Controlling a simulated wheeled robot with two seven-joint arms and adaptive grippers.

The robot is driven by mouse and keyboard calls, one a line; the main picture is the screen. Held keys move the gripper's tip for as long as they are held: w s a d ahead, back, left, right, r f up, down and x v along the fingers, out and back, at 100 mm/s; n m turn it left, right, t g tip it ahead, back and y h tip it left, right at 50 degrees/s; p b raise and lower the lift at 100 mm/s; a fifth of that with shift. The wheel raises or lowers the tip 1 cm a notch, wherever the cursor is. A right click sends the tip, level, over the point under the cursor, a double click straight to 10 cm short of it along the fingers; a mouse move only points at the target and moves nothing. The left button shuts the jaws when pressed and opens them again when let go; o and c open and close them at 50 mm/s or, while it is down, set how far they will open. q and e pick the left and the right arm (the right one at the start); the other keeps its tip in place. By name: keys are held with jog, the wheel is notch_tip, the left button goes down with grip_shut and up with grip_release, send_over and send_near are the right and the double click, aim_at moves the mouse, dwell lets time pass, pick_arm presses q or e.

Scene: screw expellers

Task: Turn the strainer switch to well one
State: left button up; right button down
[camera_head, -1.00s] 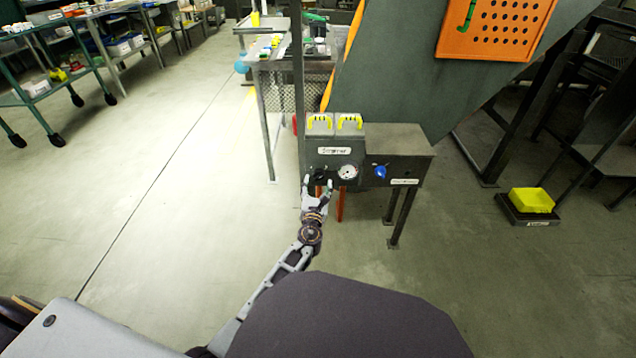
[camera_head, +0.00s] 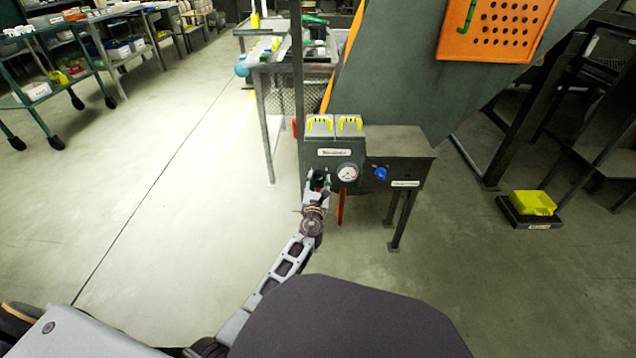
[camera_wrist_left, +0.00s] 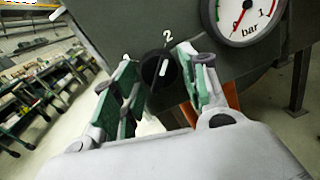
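The strainer switch (camera_wrist_left: 150,71) is a round black knob with a white pointer line on the dark panel in the left wrist view. Its line runs nearly upright, the top end towards a white "2" printed above the knob. My left gripper (camera_wrist_left: 160,80) has its green-padded fingers apart, one on each side of the knob; I see no firm contact. In the head view my left gripper (camera_head: 319,180) is at the lower left of the control box (camera_head: 327,160) and largely hides the knob. The "one" mark cannot be made out. My right gripper is not in view.
Two yellow-handled grey parts (camera_head: 320,124) are on top of the box. The floor at left is clear.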

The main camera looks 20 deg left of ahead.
pick_arm(q)
jog(key=c, duration=0.5)
jog(key=shift+n, duration=2)
jog(key=n, duration=0.3)
jog(key=shift+n+t, duration=0.3)
jog(key=shift+n, duration=0.1)
jog(key=n+y, duration=0.1)
jog(key=n, duration=0.4)
jog(key=shift+d+n, duration=0.15)
jog(key=shift+n, duration=0.25)
jog(key=shift+n+y, duration=0.4)
jog(key=shift+n, duration=2.3)
